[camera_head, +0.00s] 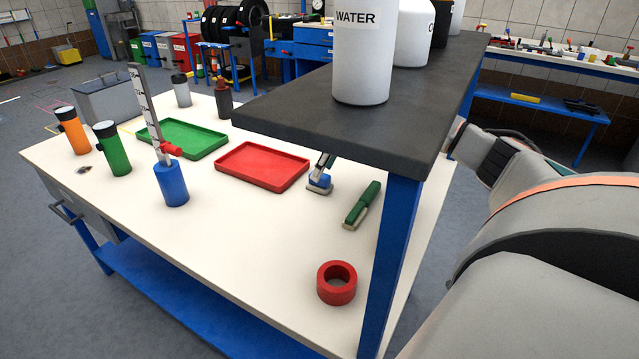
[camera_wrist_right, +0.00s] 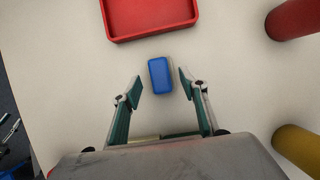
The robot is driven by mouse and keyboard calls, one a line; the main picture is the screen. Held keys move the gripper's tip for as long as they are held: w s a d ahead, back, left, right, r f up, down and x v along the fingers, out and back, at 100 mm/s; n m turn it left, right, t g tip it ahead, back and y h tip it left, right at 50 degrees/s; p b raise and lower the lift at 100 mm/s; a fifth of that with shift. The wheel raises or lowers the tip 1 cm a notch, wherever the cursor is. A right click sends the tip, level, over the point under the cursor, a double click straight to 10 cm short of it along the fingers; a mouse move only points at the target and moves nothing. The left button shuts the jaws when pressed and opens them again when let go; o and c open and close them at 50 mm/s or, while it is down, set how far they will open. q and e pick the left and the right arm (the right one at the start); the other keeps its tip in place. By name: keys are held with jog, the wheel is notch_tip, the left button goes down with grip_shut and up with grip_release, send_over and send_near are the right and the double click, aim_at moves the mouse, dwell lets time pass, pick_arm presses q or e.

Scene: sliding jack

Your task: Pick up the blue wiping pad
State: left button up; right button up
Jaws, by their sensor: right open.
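The blue wiping pad (camera_head: 319,182) lies on the white bench just right of the red tray, below the edge of the dark shelf. In the right wrist view the pad (camera_wrist_right: 160,76) is a small blue block with a pale edge. My right gripper (camera_wrist_right: 161,85) is open, with one finger on each side of the pad's near end. I see no contact between fingers and pad. In the head view only a fingertip of the right gripper (camera_head: 324,160) shows at the pad; the shelf hides the rest. My left gripper is not in view.
The dark shelf (camera_head: 290,120) and its blue post (camera_head: 396,250) stand close to my right arm. A red tray (camera_head: 262,167), a green-topped block (camera_head: 362,204) and a red ring (camera_head: 337,283) lie nearby. Red (camera_wrist_right: 296,17) and yellow (camera_wrist_right: 299,147) cylinders stand right in the wrist view.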

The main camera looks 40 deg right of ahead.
aim_at(320, 182)
jog(key=x, duration=0.4)
jog(key=shift+s+r, duration=0.1)
jog(key=shift+s, duration=0.05)
jog(key=c, duration=1.2)
